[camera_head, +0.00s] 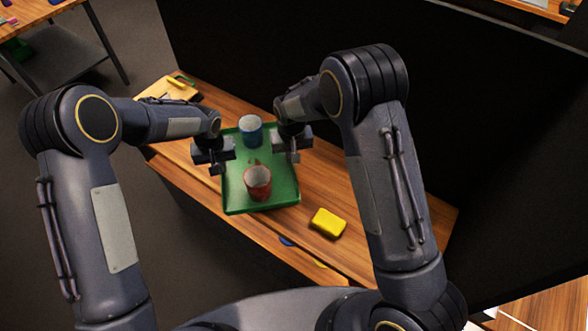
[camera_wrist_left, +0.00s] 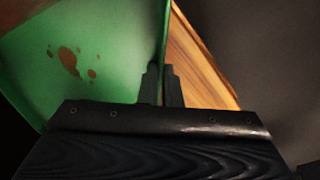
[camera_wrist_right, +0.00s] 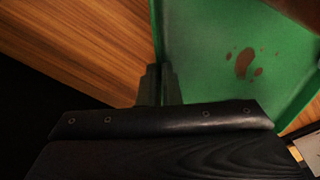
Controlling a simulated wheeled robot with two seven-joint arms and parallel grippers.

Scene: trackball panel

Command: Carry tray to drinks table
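The green tray (camera_head: 283,193) is over a wooden table and carries a blue cup (camera_head: 250,131) at its far end and a red cup (camera_head: 258,183) at its near end. Brown stains mark its floor. My left gripper (camera_head: 217,165) is at the tray's left rim, and my right gripper (camera_head: 293,153) is at its right rim. In the left wrist view, the fingers (camera_wrist_left: 163,86) are close together around the rim. The right wrist view shows the same at the right fingers (camera_wrist_right: 160,86). I cannot tell whether the tray touches the table.
The wooden table (camera_head: 352,212) holds a yellow sponge (camera_head: 328,222) right of the tray and a light wooden board (camera_head: 166,92) at its far left end. A black partition (camera_head: 450,90) stands behind it. Another table (camera_head: 30,10) is at the top left, across open floor (camera_head: 135,40).

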